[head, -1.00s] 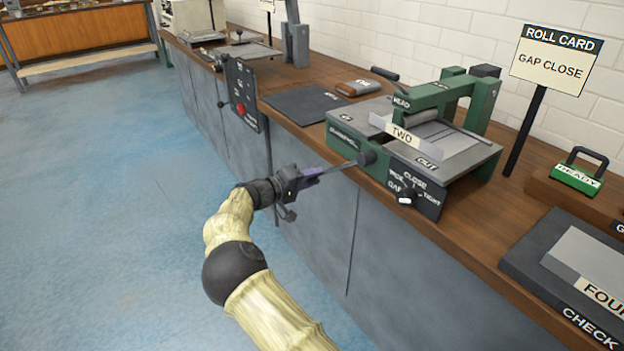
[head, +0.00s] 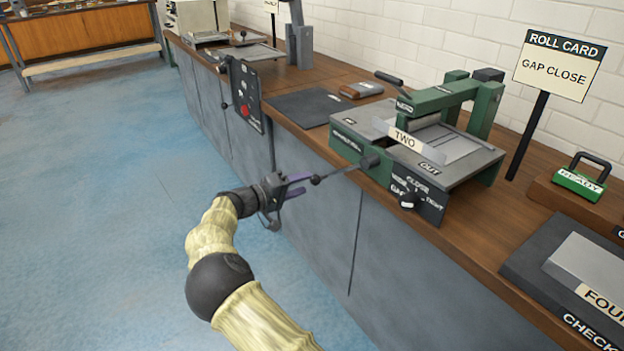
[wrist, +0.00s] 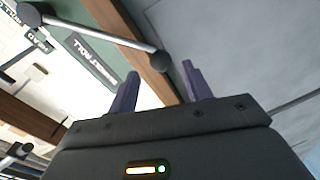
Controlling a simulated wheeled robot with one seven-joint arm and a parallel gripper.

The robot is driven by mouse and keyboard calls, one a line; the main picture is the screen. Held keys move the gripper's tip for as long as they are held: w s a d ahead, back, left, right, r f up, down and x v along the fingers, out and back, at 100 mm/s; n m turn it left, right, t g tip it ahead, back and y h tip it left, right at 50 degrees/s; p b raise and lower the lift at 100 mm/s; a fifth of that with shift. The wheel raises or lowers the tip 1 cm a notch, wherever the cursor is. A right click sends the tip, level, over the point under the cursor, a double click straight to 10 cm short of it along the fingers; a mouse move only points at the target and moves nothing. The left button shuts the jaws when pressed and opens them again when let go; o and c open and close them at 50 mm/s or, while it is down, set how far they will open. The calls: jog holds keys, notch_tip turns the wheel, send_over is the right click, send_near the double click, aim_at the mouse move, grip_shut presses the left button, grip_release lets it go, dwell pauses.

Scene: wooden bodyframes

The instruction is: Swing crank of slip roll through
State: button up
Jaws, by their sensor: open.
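The green and grey slip roll (head: 345,142) stands on the bench, with a plate labelled TWO (head: 405,138) on it. Its crank (head: 343,171) runs from a dark hub on the front face out to the left and slightly down, ending in a dark round knob (head: 316,180). My gripper (head: 303,184) is open and empty, just left of the knob, its purple fingers pointing at it. In the wrist view the crank arm (wrist: 95,36) crosses the top, and its knob (wrist: 160,61) lies just beyond and between my fingertips (wrist: 160,76), apparently clear of them.
A gap dial (head: 408,200) is on the roll's front, right of the crank. The grey cabinet front (head: 400,270) drops below the bench edge. A roll card reading GAP CLOSE (head: 555,72) stands at right, near a green READY block (head: 580,180). Blue floor at left is clear.

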jog(key=p+v, duration=0.1)
jog(key=v, duration=1.1)
jog(key=shift+p, duration=0.35)
jog(key=shift+w+a, duration=0.1)
jog(key=shift+w, duration=0.05)
